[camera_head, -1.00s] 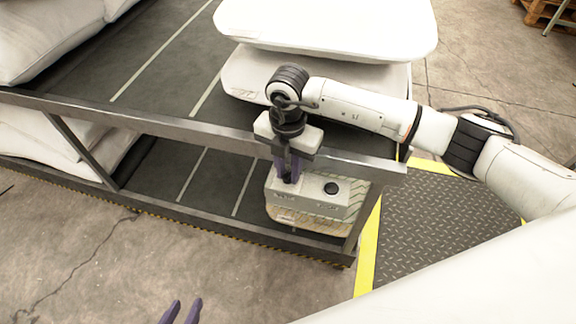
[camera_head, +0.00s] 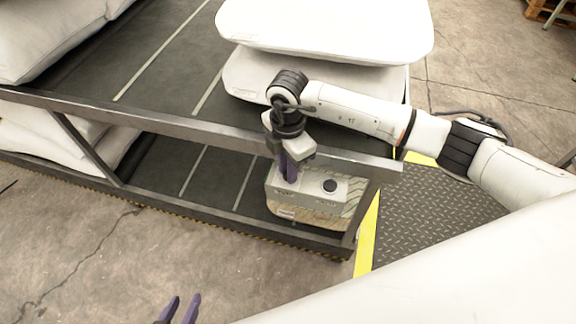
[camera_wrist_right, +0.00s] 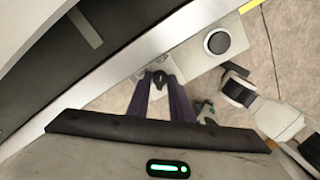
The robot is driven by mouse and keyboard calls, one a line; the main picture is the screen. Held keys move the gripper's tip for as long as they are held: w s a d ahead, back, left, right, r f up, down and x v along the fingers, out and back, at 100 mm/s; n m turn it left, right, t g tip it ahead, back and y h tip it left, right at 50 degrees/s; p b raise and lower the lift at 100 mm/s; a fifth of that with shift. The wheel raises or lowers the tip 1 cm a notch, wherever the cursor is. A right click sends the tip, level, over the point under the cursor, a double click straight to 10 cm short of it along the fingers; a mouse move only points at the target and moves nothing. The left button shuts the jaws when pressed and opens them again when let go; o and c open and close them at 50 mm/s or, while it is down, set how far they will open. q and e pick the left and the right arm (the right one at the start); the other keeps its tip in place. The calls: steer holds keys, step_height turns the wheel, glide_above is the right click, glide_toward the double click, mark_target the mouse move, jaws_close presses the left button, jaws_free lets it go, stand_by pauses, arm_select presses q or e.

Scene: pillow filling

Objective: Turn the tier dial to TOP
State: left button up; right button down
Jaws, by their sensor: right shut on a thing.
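A pale grey control box (camera_head: 312,207) sits at the front right corner of the rack. The tier dial (camera_wrist_right: 160,78), a small dark knob, is on its top face. My right gripper (camera_head: 288,176) points down onto the left part of this top face. In the right wrist view its purple fingers (camera_wrist_right: 161,92) are shut on the dial, one on each side. In the head view the gripper hides the dial. The labels are too small to read, so the dial's setting cannot be told. My left gripper (camera_head: 178,310) is at the bottom edge, its fingers apart and empty, away from the box.
A round black button (camera_head: 330,185) is on the box, right of the dial. A metal rail (camera_head: 215,132) runs just behind the box. White pillows (camera_head: 325,28) are stacked on the upper tier, with more (camera_head: 60,140) at the left below. The floor in front is clear.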

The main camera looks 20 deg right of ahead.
steer(key=c, duration=1.6)
jaws_free()
steer(key=shift+o, duration=0.2)
steer(key=shift+r, duration=0.1)
step_height(320, 180, up, 10)
steer(key=shift+r, duration=0.1)
